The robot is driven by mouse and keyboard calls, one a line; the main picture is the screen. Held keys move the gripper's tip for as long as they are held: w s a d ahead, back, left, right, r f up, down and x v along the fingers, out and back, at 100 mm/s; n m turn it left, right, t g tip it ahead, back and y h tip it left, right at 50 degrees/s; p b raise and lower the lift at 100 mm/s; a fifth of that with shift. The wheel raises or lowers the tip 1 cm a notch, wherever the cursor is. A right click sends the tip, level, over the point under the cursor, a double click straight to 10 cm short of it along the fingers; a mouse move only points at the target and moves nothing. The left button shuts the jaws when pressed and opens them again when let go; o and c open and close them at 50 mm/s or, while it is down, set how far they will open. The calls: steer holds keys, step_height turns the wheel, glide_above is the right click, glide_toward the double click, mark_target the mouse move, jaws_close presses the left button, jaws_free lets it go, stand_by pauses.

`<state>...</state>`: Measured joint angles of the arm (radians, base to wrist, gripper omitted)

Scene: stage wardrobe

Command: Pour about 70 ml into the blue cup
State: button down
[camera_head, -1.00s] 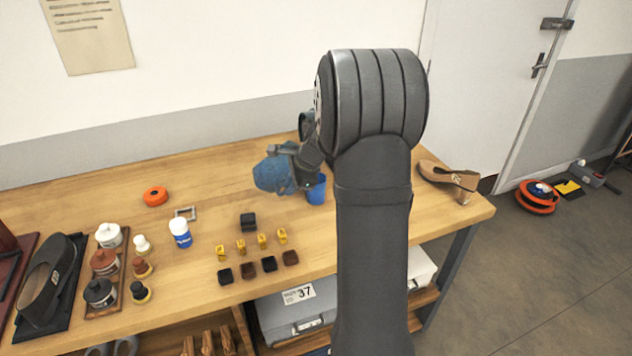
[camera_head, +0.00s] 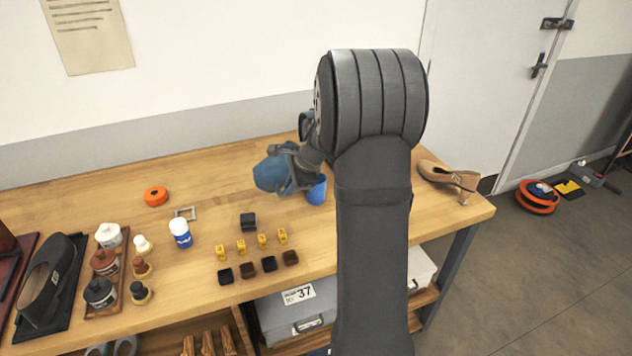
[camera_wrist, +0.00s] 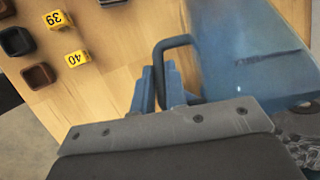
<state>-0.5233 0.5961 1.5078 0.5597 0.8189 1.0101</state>
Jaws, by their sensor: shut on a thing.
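The blue cup (camera_head: 317,191) stands on the workbench in the head view, partly hidden behind my gripper and arm. My gripper (camera_wrist: 160,88) is shut on the handle of a blue jug. The jug (camera_head: 270,175) is tilted well over in the head view, just left of the cup and above the bench. In the wrist view the jug (camera_wrist: 245,55) looks translucent, with a dark loop handle and a dark mark on its side. I cannot make out the cup in the wrist view, nor any stream or liquid level.
Small dark blocks (camera_head: 269,264) and yellow number tags (camera_head: 262,240) lie in front of the jug. A tan shoe (camera_head: 449,180) lies at the right end of the bench (camera_head: 100,205).

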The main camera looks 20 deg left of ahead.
stand_by(0.5)
steer(key=shift+f+t+h, duration=0.25)
steer(key=shift+t+h, duration=0.15)
steer(key=shift+h, duration=0.6)
steer(key=shift+s+a+r+t+h+b, duration=0.25)
steer(key=shift+a+r+h+b, duration=0.15)
steer(key=shift+h, duration=0.4)
steer(key=shift+s+a+r+t+h+b, duration=0.15)
steer(key=shift+a+t+h+b, duration=0.1)
steer(key=shift+a+h, duration=0.4)
steer(key=shift+s+a+r+t+h, duration=0.1)
steer(key=shift+a+t+h, duration=0.2)
steer(key=shift+h, duration=0.75)
steer(key=shift+s+a+t+h, duration=0.1)
steer(key=shift+a+t+h, duration=0.2)
steer(key=shift+h, duration=0.7)
